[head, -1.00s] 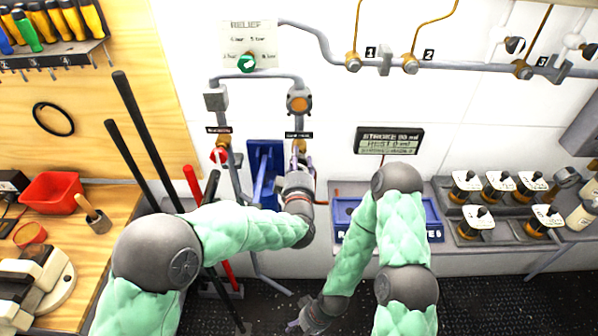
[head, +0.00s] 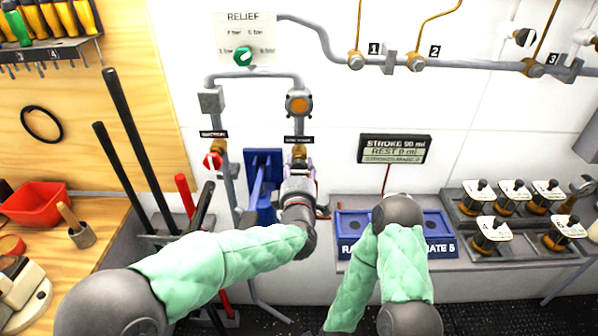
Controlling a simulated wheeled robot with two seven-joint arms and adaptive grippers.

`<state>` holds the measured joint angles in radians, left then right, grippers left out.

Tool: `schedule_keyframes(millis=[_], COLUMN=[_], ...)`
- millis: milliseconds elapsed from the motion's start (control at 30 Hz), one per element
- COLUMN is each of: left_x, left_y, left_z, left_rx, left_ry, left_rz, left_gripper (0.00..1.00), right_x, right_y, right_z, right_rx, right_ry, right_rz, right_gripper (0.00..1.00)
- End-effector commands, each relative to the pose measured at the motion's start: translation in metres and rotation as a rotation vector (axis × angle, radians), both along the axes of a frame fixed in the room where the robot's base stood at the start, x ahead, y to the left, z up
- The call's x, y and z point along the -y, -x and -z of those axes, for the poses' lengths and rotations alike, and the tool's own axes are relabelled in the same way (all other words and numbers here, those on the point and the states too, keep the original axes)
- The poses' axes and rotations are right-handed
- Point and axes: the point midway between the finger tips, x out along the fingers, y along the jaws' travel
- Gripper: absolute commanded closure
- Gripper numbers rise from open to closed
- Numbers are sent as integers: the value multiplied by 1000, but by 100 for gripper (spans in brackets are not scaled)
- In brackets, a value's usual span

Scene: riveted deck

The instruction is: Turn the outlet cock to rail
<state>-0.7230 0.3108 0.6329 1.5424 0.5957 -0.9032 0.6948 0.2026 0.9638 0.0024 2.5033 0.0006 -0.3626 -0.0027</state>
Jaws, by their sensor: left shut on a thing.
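The brass outlet cock (head: 299,150) sits on the pipe just under a small black label (head: 298,139), whose lettering is too small to read surely. My left gripper (head: 300,166) is at this cock from below, its jaws closed on the handle. The fingers and wrist hide most of the handle, so I cannot tell which way it points.
A relief dial (head: 243,56) is above. Black bars lean at left.

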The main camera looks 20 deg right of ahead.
Motion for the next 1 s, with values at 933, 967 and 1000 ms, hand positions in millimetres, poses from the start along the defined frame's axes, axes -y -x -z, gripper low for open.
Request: schedule_keyframes(millis=[933,967,1000], left_x=[-1,-2,-3], left_y=[4,6,10], left_z=[-1,-1,-1], left_rx=[-1,-1,-2], left_ry=[7,7,7], left_rz=[-1,0,0], left_gripper=[30,30,30], right_x=[0,0,0], right_y=[0,0,0], right_z=[1,1,1], right_rx=[0,0,0], right_ry=[0,0,0], right_rz=[0,0,0], right_gripper=[30,30,30])
